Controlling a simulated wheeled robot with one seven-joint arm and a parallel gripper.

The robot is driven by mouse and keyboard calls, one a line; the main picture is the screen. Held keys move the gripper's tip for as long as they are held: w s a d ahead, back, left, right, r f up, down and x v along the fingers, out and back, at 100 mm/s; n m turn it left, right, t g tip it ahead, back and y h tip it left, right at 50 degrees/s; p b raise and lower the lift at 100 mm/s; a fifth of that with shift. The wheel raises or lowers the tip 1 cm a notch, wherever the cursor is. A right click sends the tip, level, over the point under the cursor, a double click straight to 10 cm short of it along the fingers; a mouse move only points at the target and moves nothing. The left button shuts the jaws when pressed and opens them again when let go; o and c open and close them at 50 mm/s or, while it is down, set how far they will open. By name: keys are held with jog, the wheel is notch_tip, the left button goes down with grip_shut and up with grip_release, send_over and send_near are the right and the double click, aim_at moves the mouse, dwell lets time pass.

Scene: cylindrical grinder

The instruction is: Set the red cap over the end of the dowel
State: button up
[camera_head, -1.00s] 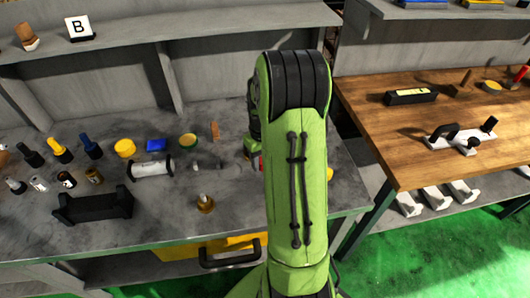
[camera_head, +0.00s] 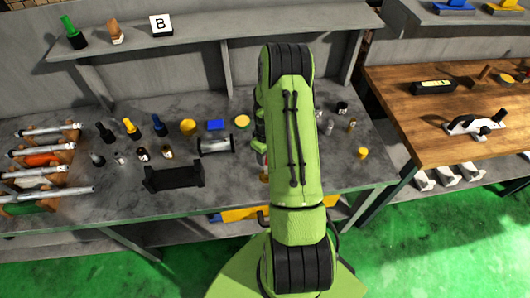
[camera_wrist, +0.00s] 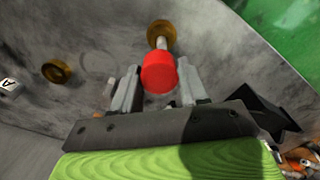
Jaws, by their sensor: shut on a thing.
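In the wrist view the red cap (camera_wrist: 158,75) is between the two grey fingers of my gripper (camera_wrist: 157,92), which is shut on it. Just beyond the cap is a short pale dowel (camera_wrist: 161,43) standing from a round brass base (camera_wrist: 162,30). The cap overlaps the dowel's near end in this view; I cannot tell whether they touch. In the head view my green arm hides most of the gripper and the dowel.
A black cradle (camera_head: 173,179) and a silver cylinder with black ends (camera_head: 215,145) lie left of my arm on the grey bench. Several small bottles and caps stand behind. A brass ring (camera_wrist: 57,71) lies at left in the wrist view. A wooden table (camera_head: 450,105) stands at right.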

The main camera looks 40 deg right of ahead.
aim_at(265, 168)
jog(key=shift+w+a+f+b, duration=0.1)
jog(key=shift+a+b, duration=0.2)
jog(key=shift+b, duration=0.1)
jog(key=shift+d+f+b, duration=0.15)
jog(key=shift+f+b, duration=0.3)
jog(key=shift+f, duration=0.1)
jog(key=shift+f+b, duration=3)
jog(key=shift+f, duration=0.1)
jog(key=o, duration=1.1)
jog(key=shift+r, duration=0.1)
notch_tip(265, 168, up, 16)
jog(key=shift+f+p, duration=0.15)
jog(key=shift+p, duration=0.4)
